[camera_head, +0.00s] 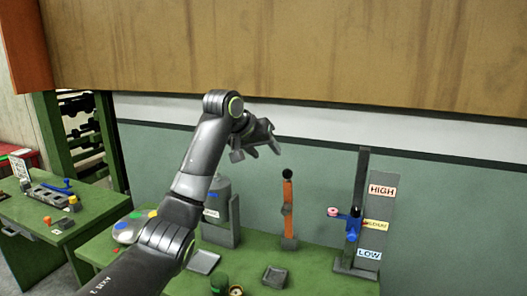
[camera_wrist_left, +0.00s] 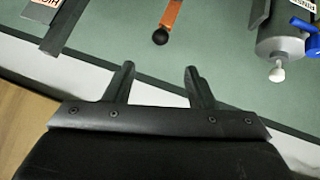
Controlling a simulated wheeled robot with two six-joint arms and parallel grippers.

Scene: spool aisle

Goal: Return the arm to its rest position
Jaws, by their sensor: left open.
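My left arm rises from the bottom left of the head view and bends over at its top. My left gripper (camera_head: 274,142) is in the air in front of the wall, above the green table (camera_head: 320,268). In the left wrist view its two dark fingers (camera_wrist_left: 160,85) stand apart with nothing between them. The gripper is apart from everything on the table. My right gripper does not show in either view.
An orange lever (camera_head: 288,207) with a black knob stands below the gripper. A grey cylinder (camera_head: 222,189) stands partly behind the arm. A post with a HIGH/LOW sign (camera_head: 381,190) stands right. Small trays lie in front. A brown panel (camera_head: 300,45) hangs above.

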